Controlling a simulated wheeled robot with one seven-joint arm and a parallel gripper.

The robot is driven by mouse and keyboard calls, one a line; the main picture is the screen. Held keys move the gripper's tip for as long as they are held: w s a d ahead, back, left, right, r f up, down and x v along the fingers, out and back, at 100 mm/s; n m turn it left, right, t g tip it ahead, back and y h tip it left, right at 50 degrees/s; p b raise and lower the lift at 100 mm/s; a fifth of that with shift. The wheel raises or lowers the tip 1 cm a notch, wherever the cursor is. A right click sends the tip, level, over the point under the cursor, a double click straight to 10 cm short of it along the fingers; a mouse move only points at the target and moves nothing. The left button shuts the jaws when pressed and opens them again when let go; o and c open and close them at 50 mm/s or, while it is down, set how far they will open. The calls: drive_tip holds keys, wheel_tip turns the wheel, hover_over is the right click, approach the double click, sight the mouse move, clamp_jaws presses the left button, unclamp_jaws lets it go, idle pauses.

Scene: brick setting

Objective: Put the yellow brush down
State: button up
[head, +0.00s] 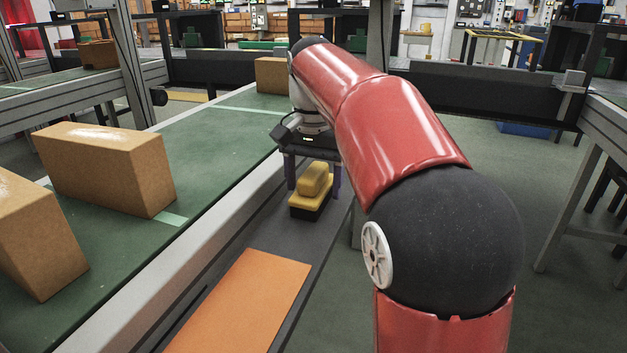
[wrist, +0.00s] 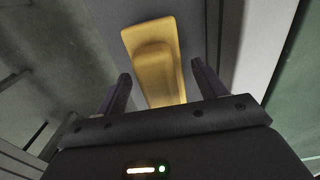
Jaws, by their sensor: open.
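The yellow brush (head: 314,187) has a yellow body with a dark underside and rests upright on the grey ledge beside the green belt in the head view. In the wrist view the brush (wrist: 155,60) lies between and beyond the fingers. My gripper (head: 314,184) is above and around the brush, with one finger on each side. In the wrist view my gripper (wrist: 158,82) is open, with a clear gap between each finger and the brush. The fingers do not appear to touch it.
An orange mat (head: 240,305) lies on the ledge nearer to me. Brown bricks stand on the green belt (head: 215,135), one at the near left (head: 105,170) and one farther back (head: 272,75).

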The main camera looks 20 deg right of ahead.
sight(313, 171)
wheel_tip(313, 171, up, 8)
drive_tip(key=shift+s+a+f+p, duration=0.1)
drive_tip(key=shift+f+p, duration=0.05)
drive_tip(key=shift+p, duration=0.5)
